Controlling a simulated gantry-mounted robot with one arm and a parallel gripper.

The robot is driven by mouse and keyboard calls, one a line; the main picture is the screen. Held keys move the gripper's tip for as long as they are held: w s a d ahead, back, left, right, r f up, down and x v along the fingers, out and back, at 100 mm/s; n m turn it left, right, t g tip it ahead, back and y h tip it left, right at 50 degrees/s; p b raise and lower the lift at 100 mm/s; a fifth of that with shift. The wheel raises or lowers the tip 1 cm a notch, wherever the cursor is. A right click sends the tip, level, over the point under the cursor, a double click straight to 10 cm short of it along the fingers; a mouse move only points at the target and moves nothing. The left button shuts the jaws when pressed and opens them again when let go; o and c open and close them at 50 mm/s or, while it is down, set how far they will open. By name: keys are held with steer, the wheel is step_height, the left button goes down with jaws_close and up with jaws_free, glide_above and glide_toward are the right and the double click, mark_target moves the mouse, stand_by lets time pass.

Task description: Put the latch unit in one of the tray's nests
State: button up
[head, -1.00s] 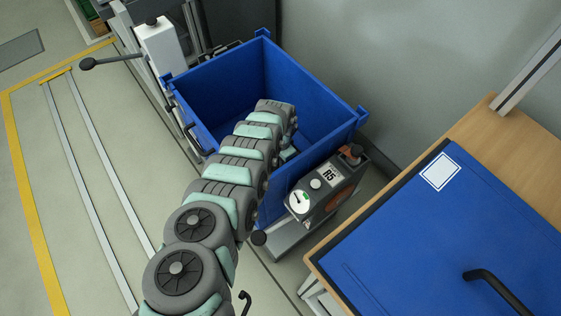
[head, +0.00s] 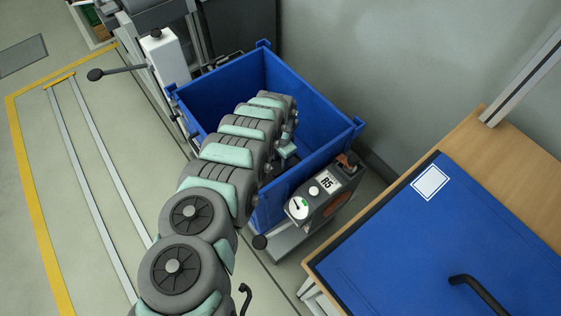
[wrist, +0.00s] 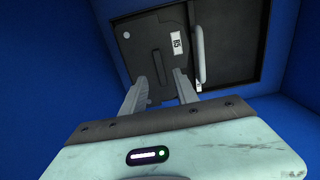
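In the wrist view a flat dark grey unit (wrist: 135,52) with a white label, a pale round spot and a raised dark bar lies at the bottom of the blue bin; it looks like the latch unit. My gripper (wrist: 161,76) is open above it, its two fingers apart and the bar visible beyond and between their tips. I cannot tell whether the fingers touch the unit. In the head view my arm reaches down into the blue bin (head: 315,105) and hides most of what lies inside. No tray nests show in either view.
A pale grey bar (wrist: 199,55) lies beside the unit on the dark bin floor. Blue bin walls stand close around my gripper. A blue panel (head: 400,245) with a black handle lies on a wooden bench (head: 515,150).

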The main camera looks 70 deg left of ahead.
step_height(320, 180, up, 5)
steer(key=shift+r+p, duration=0.2)
steer(key=shift+p, duration=0.5)
